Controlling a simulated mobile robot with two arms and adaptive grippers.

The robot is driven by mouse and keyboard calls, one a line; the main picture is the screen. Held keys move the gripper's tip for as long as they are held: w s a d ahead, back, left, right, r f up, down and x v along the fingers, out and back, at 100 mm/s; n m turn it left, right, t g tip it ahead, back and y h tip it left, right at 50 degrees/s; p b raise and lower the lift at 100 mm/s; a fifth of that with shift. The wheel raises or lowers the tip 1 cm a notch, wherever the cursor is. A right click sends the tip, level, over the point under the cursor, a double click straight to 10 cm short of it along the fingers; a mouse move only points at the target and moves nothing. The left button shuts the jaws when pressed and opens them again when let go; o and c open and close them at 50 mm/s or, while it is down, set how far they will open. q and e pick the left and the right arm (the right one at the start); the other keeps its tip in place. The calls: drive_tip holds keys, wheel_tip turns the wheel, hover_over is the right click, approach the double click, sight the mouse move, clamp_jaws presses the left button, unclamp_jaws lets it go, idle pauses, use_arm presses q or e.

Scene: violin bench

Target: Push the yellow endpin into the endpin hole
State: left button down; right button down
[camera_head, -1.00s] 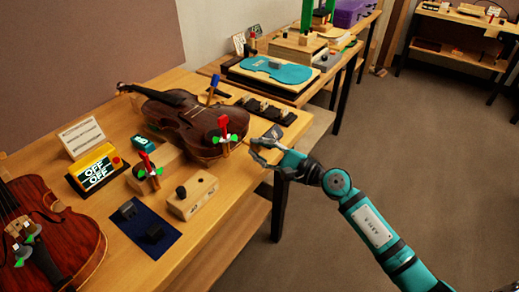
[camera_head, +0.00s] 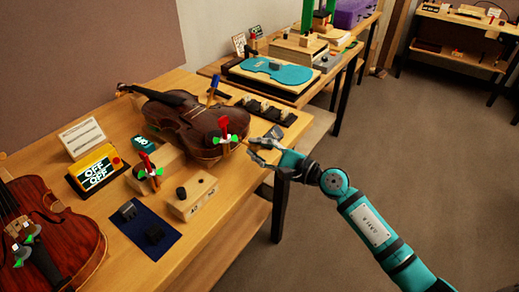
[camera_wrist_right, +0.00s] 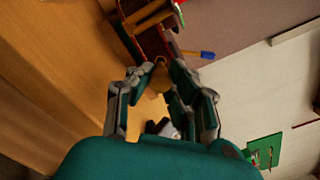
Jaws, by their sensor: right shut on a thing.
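The dark brown violin (camera_head: 172,112) lies on the bench, its lower end facing my right gripper (camera_head: 253,148). In the right wrist view, the gripper (camera_wrist_right: 157,74) is shut on a small yellowish piece, the yellow endpin (camera_wrist_right: 160,79), held between the fingertips. The violin's brown end (camera_wrist_right: 150,42) shows just beyond the fingertips. In the head view the fingertips are close to the violin's lower end, and the endpin is too small to make out. The endpin hole is hidden or too small to see, so I cannot tell whether the pin touches it. My left gripper is not in view.
A red-topped clamp with green knobs (camera_head: 224,128) stands at the violin's lower end. A wooden block with a black knob (camera_head: 194,196) and a blue mat (camera_head: 143,228) lie nearer. A second violin (camera_head: 70,238) is at lower left. The floor right of the bench is open.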

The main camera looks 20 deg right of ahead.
sight(253, 147)
drive_tip(key=shift+x, duration=1.8)
drive_tip(key=c, duration=1.2)
unclamp_jaws()
drive_tip(key=shift+d, duration=0.1)
drive_tip(key=shift+s+d, duration=0.2)
drive_tip(key=shift+s, duration=0.1)
drive_tip(key=v, duration=1.1)
drive_tip(key=shift+s, duration=0.15)
